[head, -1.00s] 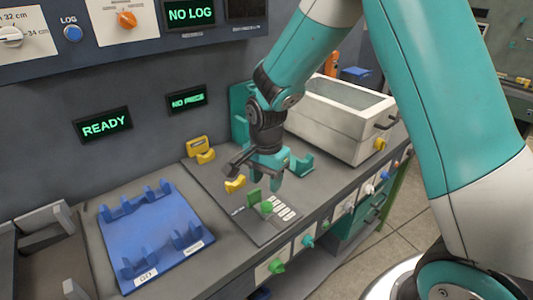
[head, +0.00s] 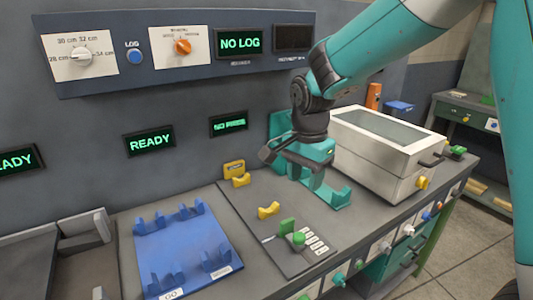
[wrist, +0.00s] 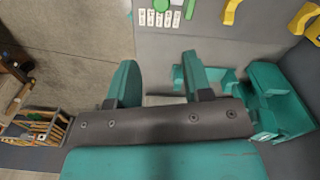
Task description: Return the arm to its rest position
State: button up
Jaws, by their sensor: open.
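My gripper (head: 302,172) is open and empty in the head view. It hangs from my teal arm above the bench, in front of a teal holder (head: 338,197). In the wrist view my gripper (wrist: 160,82) shows two teal fingers spread apart with nothing between them. The floor and part of the bench lie below the fingers. The teal holder also shows in the wrist view (wrist: 277,100), to the right of the fingers.
A white lidded box (head: 384,155) stands right of my gripper. A grey plate with a green knob (head: 298,238) and yellow cradles (head: 268,210) lies in front. A blue rack (head: 185,245) sits left, empty. A control panel (head: 180,48) reads "NO LOG"; a display (head: 150,141) reads "READY".

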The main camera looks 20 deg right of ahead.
jog(key=s+a+r+n+y, duration=0.2)
jog(key=s+a+r+n, duration=0.1)
jog(key=s+n, duration=0.6)
jog(key=s+a+r+n+y, duration=0.2)
jog(key=s+a+n, duration=0.3)
jog(key=s+n, duration=0.5)
jog(key=s, duration=0.3)
jog(key=shift+s+a+r+n, duration=0.2)
jog(key=shift+a+r+n, duration=0.1)
jog(key=shift+a+r, duration=0.1)
jog(key=shift+c, duration=0.3)
